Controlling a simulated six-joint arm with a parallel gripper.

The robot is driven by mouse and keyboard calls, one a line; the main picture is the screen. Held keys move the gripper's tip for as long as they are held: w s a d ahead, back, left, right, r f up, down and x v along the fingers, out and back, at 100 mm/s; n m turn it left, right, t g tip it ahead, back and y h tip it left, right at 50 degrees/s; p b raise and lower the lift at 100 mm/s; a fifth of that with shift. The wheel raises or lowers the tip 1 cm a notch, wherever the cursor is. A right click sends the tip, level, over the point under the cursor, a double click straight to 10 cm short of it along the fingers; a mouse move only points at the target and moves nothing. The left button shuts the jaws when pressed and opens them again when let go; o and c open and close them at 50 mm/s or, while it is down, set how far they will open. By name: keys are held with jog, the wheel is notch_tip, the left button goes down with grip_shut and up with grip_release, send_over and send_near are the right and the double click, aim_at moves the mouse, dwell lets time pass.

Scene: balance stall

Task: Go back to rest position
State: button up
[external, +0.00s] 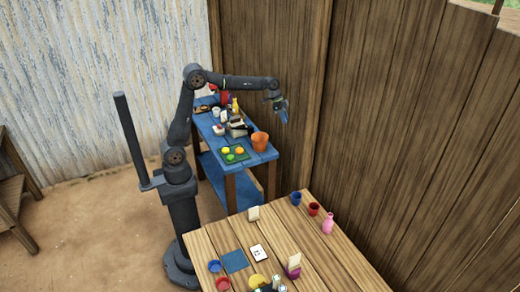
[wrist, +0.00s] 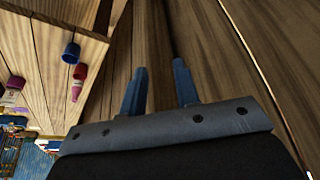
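My gripper (external: 281,107) is at the end of the raised, outstretched arm in the external view, in the air near the wooden wall and above the level of the blue bench. In the wrist view its two blue fingers (wrist: 158,88) stand apart with nothing between them. The gripper is open and empty, touching nothing that I can see.
The wooden table (external: 318,254) in front carries a blue cup (external: 296,198), a red cup (external: 314,208), a pink bottle (external: 328,223) and cards. The wooden wall (external: 400,110) stands close by.

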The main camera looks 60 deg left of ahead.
jog(key=s+d+r+m, duration=0.2)
jog(key=d, duration=1.1)
jog(key=shift+s+r+m+g+h, duration=0.15)
jog(key=shift+r+m+g+h, duration=0.15)
jog(key=shift+m+h, duration=0.1)
